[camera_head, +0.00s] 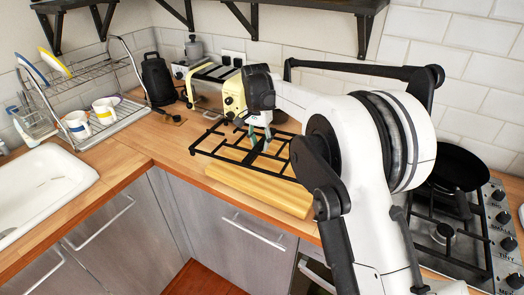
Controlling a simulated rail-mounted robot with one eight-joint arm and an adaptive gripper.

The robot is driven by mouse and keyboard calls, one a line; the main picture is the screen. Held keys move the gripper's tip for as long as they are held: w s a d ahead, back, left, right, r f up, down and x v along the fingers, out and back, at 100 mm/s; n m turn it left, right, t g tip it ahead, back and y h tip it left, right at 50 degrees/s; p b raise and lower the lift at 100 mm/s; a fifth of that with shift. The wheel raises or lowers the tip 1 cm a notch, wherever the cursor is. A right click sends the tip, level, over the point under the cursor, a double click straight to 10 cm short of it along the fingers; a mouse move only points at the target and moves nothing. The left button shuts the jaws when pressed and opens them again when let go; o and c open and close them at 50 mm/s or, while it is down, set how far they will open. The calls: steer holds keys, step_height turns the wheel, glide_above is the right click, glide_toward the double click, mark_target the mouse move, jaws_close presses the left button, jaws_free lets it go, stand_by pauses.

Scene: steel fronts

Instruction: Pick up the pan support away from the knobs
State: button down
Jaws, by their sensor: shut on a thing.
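A black pan support (222,152), a flat grid of thin bars, is held above a wooden board (262,187) in the middle of the view. My gripper (259,138) points down and is shut on the pan support near its middle. My white arm hides part of the right side of the support. The knobs (503,218) are black and line the right edge of the steel hob (480,285) at the far right, well apart from the held support.
A black pan (458,166) sits on the hob at the right. A cream toaster (212,84) and a black kettle-like item (158,80) stand behind. A dish rack (95,128) with cups and a white sink (38,185) are at left. Counter left of the board is clear.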

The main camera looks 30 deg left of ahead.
steer(key=s+a+r+b, duration=0.1)
steer(key=s+a+r, duration=0.1)
steer(key=s+r, duration=0.4)
steer(key=s, duration=0.4)
steer(key=shift+s+a+r, duration=0.25)
steer(key=shift+s+a, duration=0.05)
steer(key=shift+a, duration=0.05)
steer(key=shift+d, duration=0.1)
